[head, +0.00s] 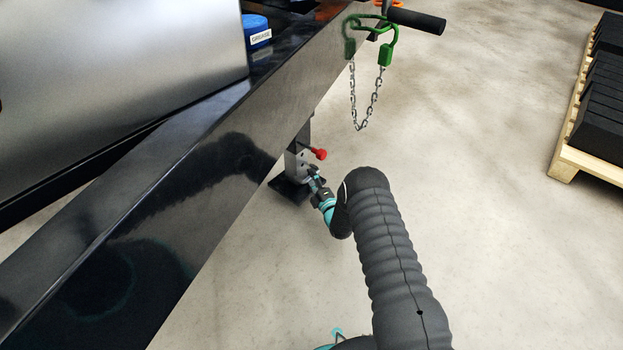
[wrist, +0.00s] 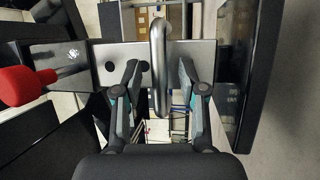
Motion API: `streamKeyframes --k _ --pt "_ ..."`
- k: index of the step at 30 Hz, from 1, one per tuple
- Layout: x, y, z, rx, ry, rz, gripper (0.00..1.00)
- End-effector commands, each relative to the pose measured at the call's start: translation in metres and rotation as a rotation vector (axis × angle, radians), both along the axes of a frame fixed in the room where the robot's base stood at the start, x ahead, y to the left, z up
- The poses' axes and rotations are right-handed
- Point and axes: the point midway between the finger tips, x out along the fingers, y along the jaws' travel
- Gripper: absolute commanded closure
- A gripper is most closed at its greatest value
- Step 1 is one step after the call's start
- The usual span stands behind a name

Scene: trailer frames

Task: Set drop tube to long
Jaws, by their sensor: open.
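The jack leg hangs under the dark trailer frame, with a grey drop tube (head: 297,163) and a black foot plate (head: 289,189) low by the floor. A red knob (head: 320,154) sticks out of its side. In the wrist view the drop tube (wrist: 106,55) runs across, with dark round holes; the red knob (wrist: 22,86) is at left and the foot plate (wrist: 248,70) at right. A metal ring (wrist: 160,45) stands upright in front of the tube. My gripper (wrist: 160,72) is open, its fingers either side of the ring with gaps. In the head view my gripper (head: 316,179) is beside the tube, partly hidden.
The trailer beam (head: 190,190) slopes across the left, above the jack. A chain (head: 366,112) hangs from a green hook (head: 386,52). A wooden pallet (head: 563,160) with black blocks stands at right. The concrete floor between is clear.

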Motion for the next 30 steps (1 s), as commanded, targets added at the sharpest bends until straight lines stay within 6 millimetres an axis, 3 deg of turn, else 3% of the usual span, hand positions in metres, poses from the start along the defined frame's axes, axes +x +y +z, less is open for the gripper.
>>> streamKeyframes --k 11,12,17,25,30 --pt "0.006 0.004 0.001 0.0 0.001 0.0 0.59" --pt "0.006 0.004 0.001 0.0 0.001 0.0 0.61" --pt "0.006 0.003 0.001 0.001 0.0 0.0 1.0" --pt "0.006 0.003 0.0 0.001 0.001 -0.001 1.0" --pt "0.006 0.003 -0.012 0.0 0.001 -0.001 1.0"
